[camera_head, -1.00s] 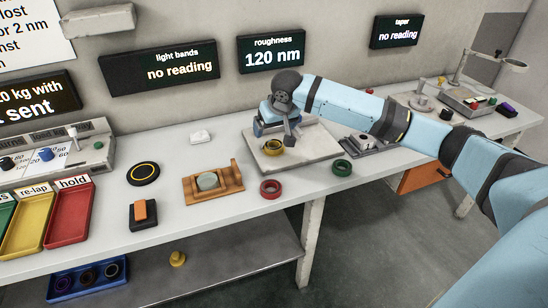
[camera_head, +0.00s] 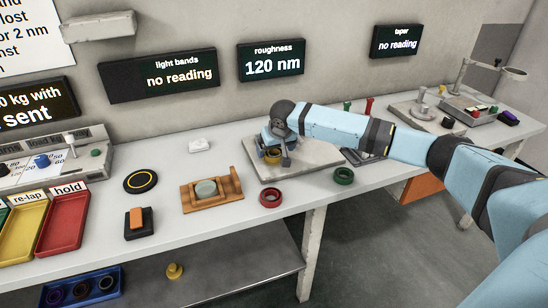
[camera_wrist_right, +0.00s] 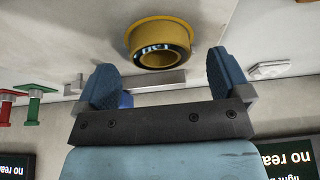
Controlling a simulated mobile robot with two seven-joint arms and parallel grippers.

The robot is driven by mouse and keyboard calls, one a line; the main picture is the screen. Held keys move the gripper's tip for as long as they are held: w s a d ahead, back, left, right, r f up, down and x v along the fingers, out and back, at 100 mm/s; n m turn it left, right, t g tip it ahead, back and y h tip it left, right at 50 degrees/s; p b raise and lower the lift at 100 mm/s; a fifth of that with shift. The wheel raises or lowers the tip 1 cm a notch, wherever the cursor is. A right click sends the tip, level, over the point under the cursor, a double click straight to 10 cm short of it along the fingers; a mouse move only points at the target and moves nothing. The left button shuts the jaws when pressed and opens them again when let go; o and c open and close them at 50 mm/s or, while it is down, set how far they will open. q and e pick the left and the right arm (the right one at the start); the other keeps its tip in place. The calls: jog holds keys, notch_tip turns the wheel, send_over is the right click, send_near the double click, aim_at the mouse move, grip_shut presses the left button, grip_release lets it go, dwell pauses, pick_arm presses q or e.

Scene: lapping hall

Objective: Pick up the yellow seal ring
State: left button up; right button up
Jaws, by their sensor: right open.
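The yellow seal ring (camera_head: 272,157) sits on the grey plate (camera_head: 318,170) on the bench, partly covered by my right gripper (camera_head: 276,148) in the head view. Whether a finger touches the ring I cannot tell. My left gripper is not in view.
A red ring (camera_head: 270,197) and a green ring (camera_head: 343,176) lie at the plate's front edge. A wooden holder (camera_head: 228,198) with a pale disc stands to the left. Another yellow piece (camera_head: 175,271) is on the lower shelf. Bare bench lies between holder and plate.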

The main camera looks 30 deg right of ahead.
jog(key=shift+w+f, duration=0.3)
jog(key=shift+f, duration=0.35)
jog(key=shift+w+d+f, duration=0.1)
jog(key=shift+f, duration=0.2)
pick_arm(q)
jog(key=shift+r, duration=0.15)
pick_arm(e)
jog(key=c, duration=1)
jog(key=shift+r, duration=0.1)
pick_arm(q)
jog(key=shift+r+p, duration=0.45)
jog(key=shift+p, duration=1)
pick_arm(e)
jog(key=shift+r, duration=9.95)
